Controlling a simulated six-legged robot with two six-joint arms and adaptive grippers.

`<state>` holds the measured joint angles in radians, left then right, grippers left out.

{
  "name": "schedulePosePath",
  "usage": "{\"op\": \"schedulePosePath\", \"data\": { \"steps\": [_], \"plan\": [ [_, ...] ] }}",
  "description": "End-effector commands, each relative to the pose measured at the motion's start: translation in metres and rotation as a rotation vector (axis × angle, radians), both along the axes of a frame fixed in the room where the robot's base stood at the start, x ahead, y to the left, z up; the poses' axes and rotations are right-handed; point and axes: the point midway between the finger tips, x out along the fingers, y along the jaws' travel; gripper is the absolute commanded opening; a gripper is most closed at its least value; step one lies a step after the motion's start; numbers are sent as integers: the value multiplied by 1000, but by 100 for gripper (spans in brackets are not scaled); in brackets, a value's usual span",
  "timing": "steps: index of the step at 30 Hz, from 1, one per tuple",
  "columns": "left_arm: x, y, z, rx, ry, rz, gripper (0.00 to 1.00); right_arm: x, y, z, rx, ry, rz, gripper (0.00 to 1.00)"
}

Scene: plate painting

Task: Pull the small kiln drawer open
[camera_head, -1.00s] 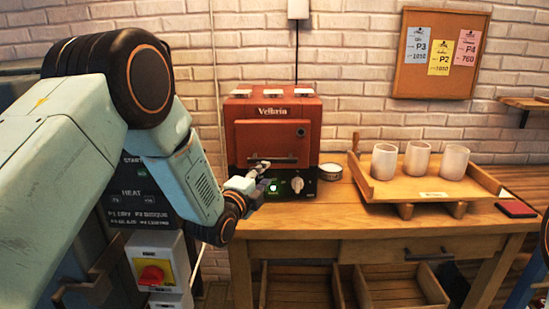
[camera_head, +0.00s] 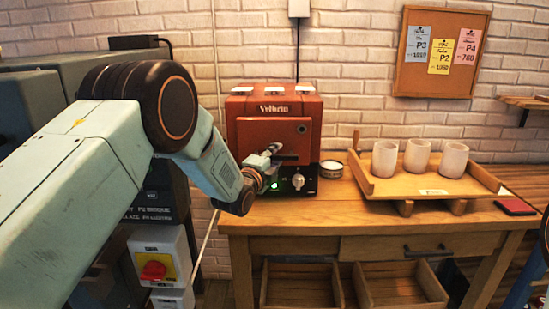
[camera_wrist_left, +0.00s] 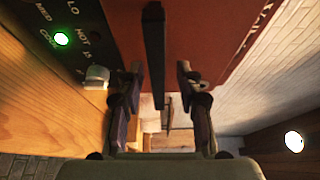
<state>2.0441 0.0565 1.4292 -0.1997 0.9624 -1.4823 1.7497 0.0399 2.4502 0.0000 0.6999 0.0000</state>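The small red kiln (camera_head: 273,106) stands on the wooden bench, with "Velbrin" on its upper front. Its square front panel (camera_head: 260,131) looks shut and carries a dark horizontal bar handle (camera_head: 289,156). My left gripper (camera_head: 271,153) is at the left part of this handle and hides some of it. In the left wrist view, the dark handle (camera_wrist_left: 154,50) runs between the two spread fingers of my left gripper (camera_wrist_left: 160,76), with a visible gap on either side. I cannot tell whether a finger touches it. My right gripper is not in view.
Below the panel are a green light (camera_head: 275,186) and a pale knob (camera_head: 298,181). A small round tin (camera_head: 331,169) stands right of the kiln. A wooden tray (camera_head: 380,190) with three cups is farther right. The bench front (camera_head: 300,219) is clear.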

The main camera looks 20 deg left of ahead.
Motion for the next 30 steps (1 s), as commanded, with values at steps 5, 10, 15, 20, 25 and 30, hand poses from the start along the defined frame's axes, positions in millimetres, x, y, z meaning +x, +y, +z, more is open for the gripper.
{"op": "schedulePosePath", "data": {
  "steps": [5,10,15,20,25,30],
  "plan": [
    [1,0,0,-1,0,1,36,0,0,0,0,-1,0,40],
    [0,0,0,-1,1,1,21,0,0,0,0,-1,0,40],
    [0,0,0,-1,0,0,7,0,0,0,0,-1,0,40],
    [0,0,0,0,0,0,0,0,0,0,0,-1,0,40],
    [1,0,1,-1,-1,1,0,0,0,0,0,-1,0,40],
    [1,1,1,-1,-2,2,0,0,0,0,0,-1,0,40]
  ]
}}
